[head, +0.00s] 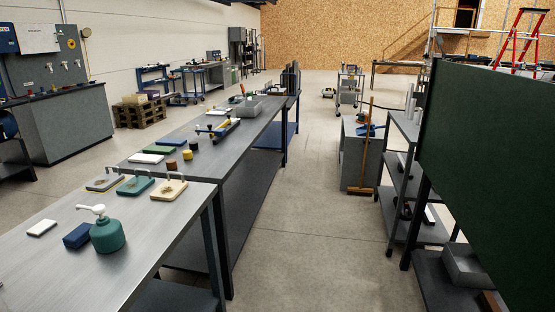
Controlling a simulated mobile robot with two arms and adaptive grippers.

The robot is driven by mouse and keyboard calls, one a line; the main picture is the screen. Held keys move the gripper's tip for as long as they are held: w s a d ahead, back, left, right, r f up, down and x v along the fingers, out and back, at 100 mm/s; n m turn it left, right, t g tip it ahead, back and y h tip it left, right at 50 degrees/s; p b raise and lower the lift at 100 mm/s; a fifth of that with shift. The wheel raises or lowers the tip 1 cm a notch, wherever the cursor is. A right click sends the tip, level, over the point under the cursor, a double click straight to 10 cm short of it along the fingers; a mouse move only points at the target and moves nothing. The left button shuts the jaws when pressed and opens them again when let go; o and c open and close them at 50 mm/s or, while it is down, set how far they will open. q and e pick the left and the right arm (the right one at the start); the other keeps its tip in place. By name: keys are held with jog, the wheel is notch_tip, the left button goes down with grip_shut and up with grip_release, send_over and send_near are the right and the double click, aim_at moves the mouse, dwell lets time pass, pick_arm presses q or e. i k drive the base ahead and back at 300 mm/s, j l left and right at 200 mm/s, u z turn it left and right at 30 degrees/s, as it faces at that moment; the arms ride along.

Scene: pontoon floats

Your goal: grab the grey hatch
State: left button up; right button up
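The grey hatch (98,185) is a small flat grey plate with an upright loop handle. It lies at the far end of the near metal table (150,234), towards its left edge. A teal hatch (134,187) of the same shape lies just right of it, and a cream hatch (170,190) lies right of that. A brownish mark shows on the plates. Neither of my grippers is in the head view, so their state does not show.
On the near table stand a teal pump bottle (107,237), a dark blue block (77,236) and a white block (42,228). A longer table (213,164) with several small items continues behind. The floor aisle (310,200) is clear. A dark green board (480,150) stands at right.

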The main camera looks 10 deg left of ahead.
aim_at(102, 184)
jog(key=i+l+u, duration=0.1)
jog(key=i+u, duration=0.3)
jog(key=i+l+u, duration=0.25)
jog(key=i+u, duration=0.15)
jog(key=i+l+u, duration=0.8)
